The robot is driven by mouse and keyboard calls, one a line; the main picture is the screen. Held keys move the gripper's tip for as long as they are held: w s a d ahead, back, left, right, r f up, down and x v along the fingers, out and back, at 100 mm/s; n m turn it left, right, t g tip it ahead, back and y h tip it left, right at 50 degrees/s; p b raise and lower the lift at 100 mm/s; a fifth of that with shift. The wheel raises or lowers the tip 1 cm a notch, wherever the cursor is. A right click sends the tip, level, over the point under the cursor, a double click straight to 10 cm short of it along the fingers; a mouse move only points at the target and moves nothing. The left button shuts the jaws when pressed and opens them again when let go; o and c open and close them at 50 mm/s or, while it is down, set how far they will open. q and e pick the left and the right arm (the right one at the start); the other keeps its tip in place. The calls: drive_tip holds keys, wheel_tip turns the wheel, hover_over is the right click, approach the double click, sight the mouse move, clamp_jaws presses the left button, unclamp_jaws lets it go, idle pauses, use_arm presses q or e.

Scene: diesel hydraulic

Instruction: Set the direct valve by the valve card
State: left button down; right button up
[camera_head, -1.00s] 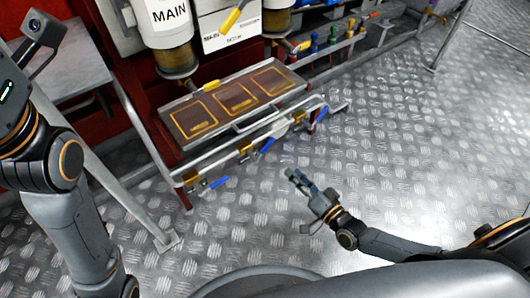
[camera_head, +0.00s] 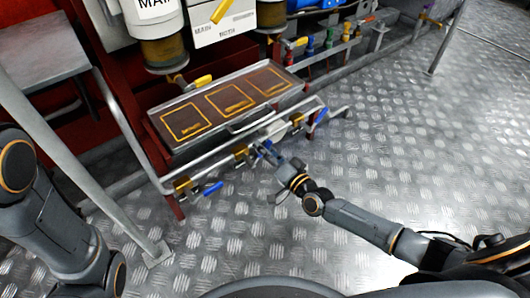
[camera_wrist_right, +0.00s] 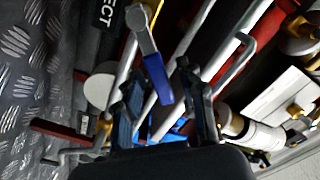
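My right gripper (camera_head: 266,152) is at the front pipe below the tray, at the middle blue-handled valve. In the right wrist view, the right gripper (camera_wrist_right: 158,78) is open, its two dark fingers apart, with a blue lever handle (camera_wrist_right: 157,82) on a grey arm between them. Contact with the handle cannot be told. Other blue-handled valves sit on the pipe at left (camera_head: 212,188) and right (camera_head: 321,115). No card is clearly readable as the valve card. My left gripper is out of view.
A tray (camera_head: 158,108) with three orange-outlined squares stands above the pipe. A tank marked "MAIN" (camera_head: 155,10) and a white box (camera_head: 215,20) are behind it. A row of coloured valves (camera_head: 330,38) is at the back. The metal floor (camera_head: 420,150) at right is clear.

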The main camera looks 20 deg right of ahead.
drive_tip(key=shift+w, duration=0.15)
clamp_jaws()
drive_tip(key=shift+a, duration=0.1)
